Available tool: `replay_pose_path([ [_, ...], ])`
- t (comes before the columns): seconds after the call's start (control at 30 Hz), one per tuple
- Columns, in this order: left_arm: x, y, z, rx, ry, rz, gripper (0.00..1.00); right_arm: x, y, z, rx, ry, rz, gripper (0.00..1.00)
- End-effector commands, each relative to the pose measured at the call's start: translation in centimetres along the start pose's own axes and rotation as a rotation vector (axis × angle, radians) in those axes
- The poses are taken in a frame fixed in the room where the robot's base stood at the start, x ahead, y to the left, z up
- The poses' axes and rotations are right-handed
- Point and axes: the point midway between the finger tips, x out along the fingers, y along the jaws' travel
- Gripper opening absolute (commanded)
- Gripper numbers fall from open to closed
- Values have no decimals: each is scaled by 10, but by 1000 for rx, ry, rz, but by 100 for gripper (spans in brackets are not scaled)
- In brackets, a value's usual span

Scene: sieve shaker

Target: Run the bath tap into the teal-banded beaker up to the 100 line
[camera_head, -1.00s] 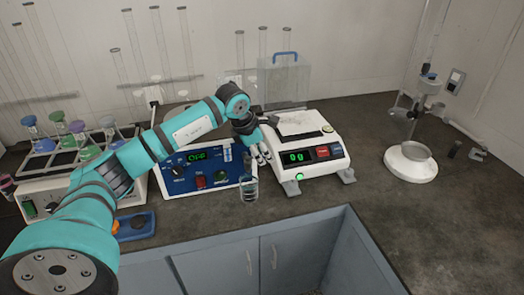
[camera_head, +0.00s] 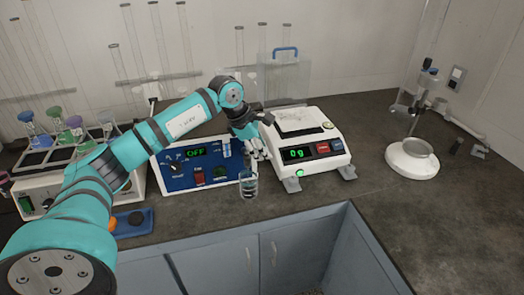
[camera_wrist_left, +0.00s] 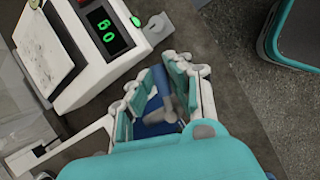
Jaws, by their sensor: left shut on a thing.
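My left gripper (camera_head: 252,156) is shut on a small clear glass beaker (camera_head: 248,188) just in front of the blue-fronted bath unit (camera_head: 196,167), at its right end. The beaker looks upright; whether it rests on the bench or hangs just above it I cannot tell. Its teal band and 100 line are too small to make out. The unit's green display reads OFF. A small white and blue fitting (camera_head: 227,148) sits at the panel's upper right; I cannot tell whether it is the tap. In the left wrist view my fingers (camera_wrist_left: 160,100) close around a see-through thing. My right gripper is not in view.
A white balance (camera_head: 308,148) reading 0 g stands close right of my gripper. A flask rack (camera_head: 60,150) stands left, a blue tray (camera_head: 133,223) in front. A white-based stand (camera_head: 411,160) is at right. The bench between balance and stand is clear.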

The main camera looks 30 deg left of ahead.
Motion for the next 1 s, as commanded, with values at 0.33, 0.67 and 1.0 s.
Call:
replay_pose_path([
  [0.33,-3,-6,0,148,-33,-59,0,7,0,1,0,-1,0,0],
  [0.67,-3,-6,0,146,-33,-58,32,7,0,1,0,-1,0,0],
  [1.0,-4,-6,0,145,-32,-59,39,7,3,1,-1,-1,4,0],
])
